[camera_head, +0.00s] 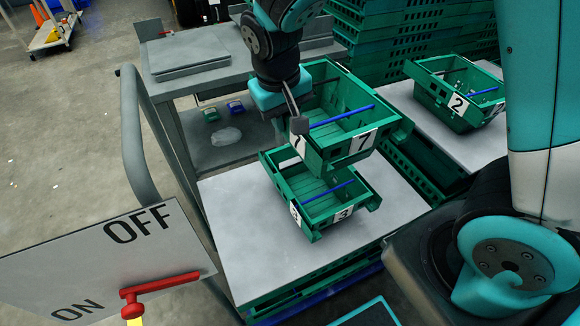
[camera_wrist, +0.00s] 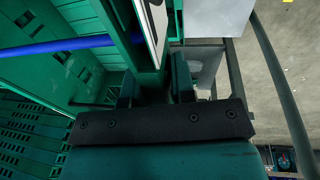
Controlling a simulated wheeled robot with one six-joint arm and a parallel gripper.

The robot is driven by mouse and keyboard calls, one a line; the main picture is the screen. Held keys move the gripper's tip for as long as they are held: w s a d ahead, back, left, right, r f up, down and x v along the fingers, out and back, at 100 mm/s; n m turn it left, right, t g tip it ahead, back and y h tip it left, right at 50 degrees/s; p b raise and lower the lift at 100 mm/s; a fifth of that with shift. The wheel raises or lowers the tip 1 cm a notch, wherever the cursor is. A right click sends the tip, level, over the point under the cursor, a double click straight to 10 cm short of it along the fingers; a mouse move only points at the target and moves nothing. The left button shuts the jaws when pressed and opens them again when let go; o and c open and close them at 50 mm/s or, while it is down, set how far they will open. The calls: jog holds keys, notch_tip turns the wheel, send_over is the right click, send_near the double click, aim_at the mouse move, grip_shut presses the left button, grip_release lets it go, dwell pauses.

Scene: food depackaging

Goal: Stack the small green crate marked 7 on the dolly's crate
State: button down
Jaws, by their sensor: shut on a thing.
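The small green crate marked 7 (camera_head: 338,152) hangs in the air in the head view, with a blue bar across it. My gripper (camera_head: 297,122) is shut on its left wall. In the wrist view, my gripper (camera_wrist: 155,88) has its fingers on either side of the green wall of crate 7 (camera_wrist: 122,22). Below crate 7, a small green crate marked 3 (camera_head: 318,214) stands on a pale board (camera_head: 250,250). Crate 7 sits up and to the right of it in the picture and hides its back part. I cannot tell the exact gap between them.
Another green crate marked 2 (camera_head: 455,104) stands on a second pale board (camera_head: 420,118) at the right. Tall stacks of green crates (camera_head: 400,35) fill the back. A grey table (camera_head: 195,50) is at the left. An OFF/ON panel with a red lever (camera_head: 165,285) is in front.

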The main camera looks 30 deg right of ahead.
notch_tip(320, 180, down, 12)
jog(key=shift+f+b, duration=0.25)
jog(key=shift+b, duration=0.5)
jog(key=c, duration=1)
grip_release()
jog(key=shift+o, duration=0.2)
notch_tip(320, 180, up, 12)
jog(key=s+a+p, duration=0.1)
jog(key=a+p, duration=0.1)
jog(key=s+a+r+n+y, duration=0.1)
jog(key=s+r+n+y, duration=0.2)
jog(key=s+r, duration=0.2)
jog(key=s+a+r+n+g+y, duration=0.1)
jog(key=s+r, duration=0.5)
jog(key=s, duration=0.6)
jog(key=n+y, duration=0.1)
jog(key=n, duration=0.1)
jog(key=shift+s+a+n+y, duration=0.3)
jog(key=shift+a+n+y, duration=0.05)
jog(key=shift+n+y, duration=0.05)
